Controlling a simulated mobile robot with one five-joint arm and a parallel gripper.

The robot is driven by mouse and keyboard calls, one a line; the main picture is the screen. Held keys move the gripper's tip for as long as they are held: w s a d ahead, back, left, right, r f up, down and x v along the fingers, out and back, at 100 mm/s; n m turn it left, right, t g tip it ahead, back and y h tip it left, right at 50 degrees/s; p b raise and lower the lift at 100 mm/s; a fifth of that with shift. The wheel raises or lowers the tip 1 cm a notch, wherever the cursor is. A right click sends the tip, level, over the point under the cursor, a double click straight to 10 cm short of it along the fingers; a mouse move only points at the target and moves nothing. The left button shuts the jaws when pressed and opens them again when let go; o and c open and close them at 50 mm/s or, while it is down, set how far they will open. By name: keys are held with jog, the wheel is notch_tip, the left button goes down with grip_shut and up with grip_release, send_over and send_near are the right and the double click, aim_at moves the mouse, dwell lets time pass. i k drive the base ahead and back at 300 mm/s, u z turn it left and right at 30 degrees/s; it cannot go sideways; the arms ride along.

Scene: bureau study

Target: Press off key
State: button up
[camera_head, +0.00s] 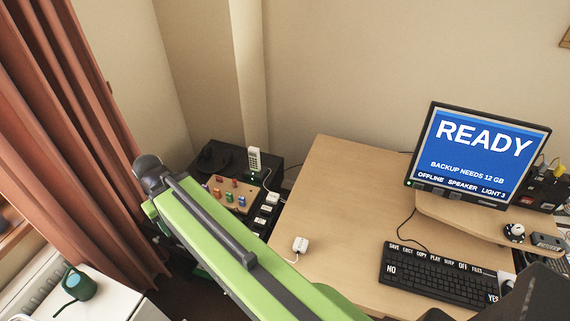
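The black keyboard (436,281) lies on the desk at the lower right, below the monitor. White labels run along its back row, and the off key (462,266) is the one marked OFF, toward the right end of that row. Larger labels NO and YES mark its left and right ends. The monitor (478,150) shows READY on blue, with smaller lines about a backup, OFFLINE, SPEAKER and LIGHT. My green arm crosses the lower middle of the view, left of the keyboard. I cannot make out my gripper or its fingers.
The desk (340,200) is mostly clear left of the keyboard. A riser (470,222) carries the monitor. A dark cabinet holds a board of coloured pieces (230,193). A green watering can (77,284) stands at lower left.

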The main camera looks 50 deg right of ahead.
aim_at(460, 265)
jog(key=u, duration=0.7)
jog(key=k, duration=0.1)
jog(key=z, duration=3.7)
jog(key=k, duration=0.95)
jog(key=z, duration=0.15)
jog(key=i, duration=1)
jog(key=z, duration=0.2)
